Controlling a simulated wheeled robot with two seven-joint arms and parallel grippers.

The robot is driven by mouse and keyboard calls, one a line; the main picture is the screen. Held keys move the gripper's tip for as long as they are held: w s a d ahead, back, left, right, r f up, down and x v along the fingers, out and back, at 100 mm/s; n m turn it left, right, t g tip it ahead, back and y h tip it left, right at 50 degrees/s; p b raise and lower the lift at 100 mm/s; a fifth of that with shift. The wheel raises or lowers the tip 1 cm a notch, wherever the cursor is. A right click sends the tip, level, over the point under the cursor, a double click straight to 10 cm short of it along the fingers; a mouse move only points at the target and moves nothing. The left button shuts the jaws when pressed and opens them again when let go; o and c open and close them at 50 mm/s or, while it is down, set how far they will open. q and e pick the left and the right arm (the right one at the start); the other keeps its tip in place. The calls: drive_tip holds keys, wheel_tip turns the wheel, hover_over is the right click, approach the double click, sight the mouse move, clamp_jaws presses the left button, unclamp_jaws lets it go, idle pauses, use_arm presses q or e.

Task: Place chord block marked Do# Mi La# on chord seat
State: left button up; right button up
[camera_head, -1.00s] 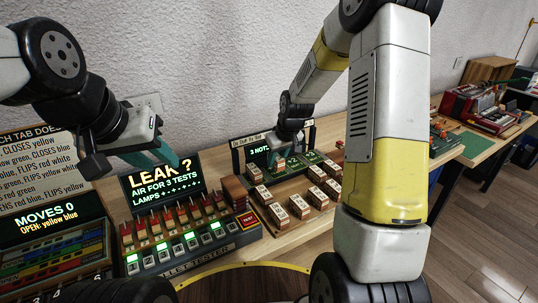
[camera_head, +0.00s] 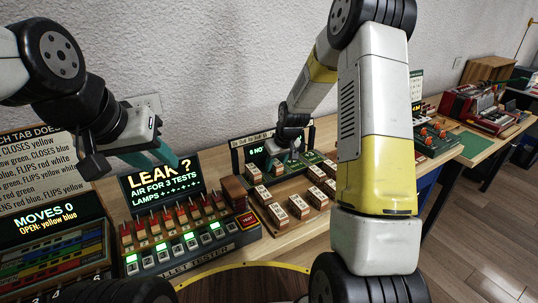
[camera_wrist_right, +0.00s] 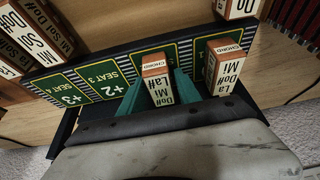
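The chord block marked Do# Mi La# (camera_wrist_right: 156,86) is a cream block with a reddish-brown CHORD end. In the right wrist view it stands between the two teal fingers of my right gripper (camera_wrist_right: 160,85), which appear closed on its sides. It is over or on the green chord seat strip (camera_wrist_right: 88,83), just right of the +2 mark; whether it touches the strip is unclear. A block marked La Do# Mi (camera_wrist_right: 224,66) stands at the strip's right part. In the head view my right gripper (camera_head: 283,157) is at the strip, partly hidden. My left gripper (camera_head: 140,160) is empty; its finger gap is unclear.
Several other chord blocks (camera_head: 298,206) stand on a wooden tray in front of the strip. The leak tester (camera_head: 185,235) is to the left. My right arm blocks part of the bench.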

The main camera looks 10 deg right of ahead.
drive_tip(key=shift+o, duration=0.4)
drive_tip(key=shift+r, duration=0.25)
drive_tip(key=s+d+r+m+t, duration=0.1)
drive_tip(key=s+r, duration=0.7)
drive_tip(key=r, duration=0.3)
drive_tip(key=s+d+r+m, duration=0.1)
drive_tip(key=s+r, duration=0.7)
drive_tip(key=r, duration=0.3)
drive_tip(key=s+r+m, duration=0.1)
drive_tip(key=s, duration=0.7)
drive_tip(key=s+r+t, duration=0.1)
drive_tip(key=s+r, duration=0.1)
drive_tip(key=s, duration=0.6)
drive_tip(key=shift+a+r+m, duration=0.25)
drive_tip(key=shift+a+m, duration=0.15)
drive_tip(key=shift+a, duration=0.05)
